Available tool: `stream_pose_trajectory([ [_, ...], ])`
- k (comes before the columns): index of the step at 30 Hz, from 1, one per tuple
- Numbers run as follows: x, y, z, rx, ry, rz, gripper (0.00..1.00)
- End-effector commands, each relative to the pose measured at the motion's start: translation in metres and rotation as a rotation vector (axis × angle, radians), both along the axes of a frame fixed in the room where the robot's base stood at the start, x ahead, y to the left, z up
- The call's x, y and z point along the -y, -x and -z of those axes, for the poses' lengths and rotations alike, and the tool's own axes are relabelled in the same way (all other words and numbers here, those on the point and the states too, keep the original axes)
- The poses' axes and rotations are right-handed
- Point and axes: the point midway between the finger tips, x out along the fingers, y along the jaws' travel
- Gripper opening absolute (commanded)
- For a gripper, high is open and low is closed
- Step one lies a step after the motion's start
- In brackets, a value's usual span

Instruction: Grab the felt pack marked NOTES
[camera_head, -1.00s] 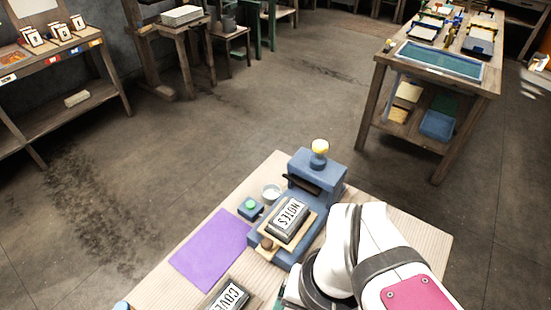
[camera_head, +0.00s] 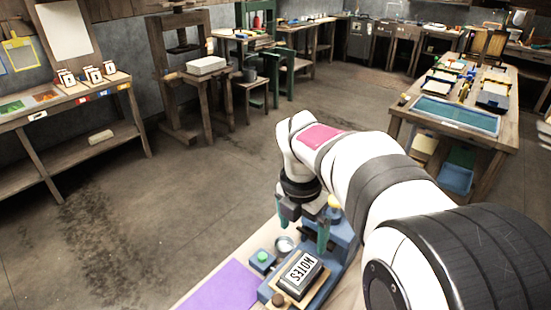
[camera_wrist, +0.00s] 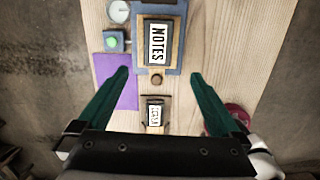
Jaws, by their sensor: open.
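The felt pack marked NOTES (camera_head: 301,272) is a dark block with a white label. It lies on a wooden board on the bed of the blue press (camera_head: 345,235). In the wrist view the NOTES pack (camera_wrist: 158,44) is at top centre, beyond the fingertips. My gripper (camera_head: 302,225) is open and empty, with green fingers. In the wrist view my gripper (camera_wrist: 160,76) has its fingers spread wide, short of the NOTES pack in the picture. A second, smaller-looking labelled pack (camera_wrist: 154,115) lies between the fingers in that view, below them; its label is hard to read there.
A purple sheet (camera_head: 218,288) lies left of the press. A blue block with a green button (camera_head: 262,259) and a round metal dish (camera_head: 284,244) stand close beside the pack. A reddish round thing (camera_wrist: 232,112) partly shows behind the right finger.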

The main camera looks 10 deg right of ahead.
Motion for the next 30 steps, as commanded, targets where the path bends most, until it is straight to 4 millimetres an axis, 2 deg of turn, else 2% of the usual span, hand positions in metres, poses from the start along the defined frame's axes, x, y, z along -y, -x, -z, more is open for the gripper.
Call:
stream_pose_trajectory([
  [4, 0.003, -0.005, 0.025, -0.008, 0.01, -0.056, 1.0],
  [9, 0.007, -0.009, 0.075, -0.009, 0.008, -0.052, 1.0],
  [12, 0.008, -0.011, 0.095, -0.007, 0.008, -0.052, 1.0],
  [17, 0.01, -0.014, 0.116, -0.006, 0.007, -0.05, 1.0],
  [21, 0.012, -0.017, 0.145, -0.006, 0.008, -0.05, 1.0],
  [24, 0.013, -0.018, 0.156, -0.005, 0.008, -0.049, 1.0],
  [30, 0.013, -0.019, 0.157, -0.002, 0.008, -0.05, 1.0],
])
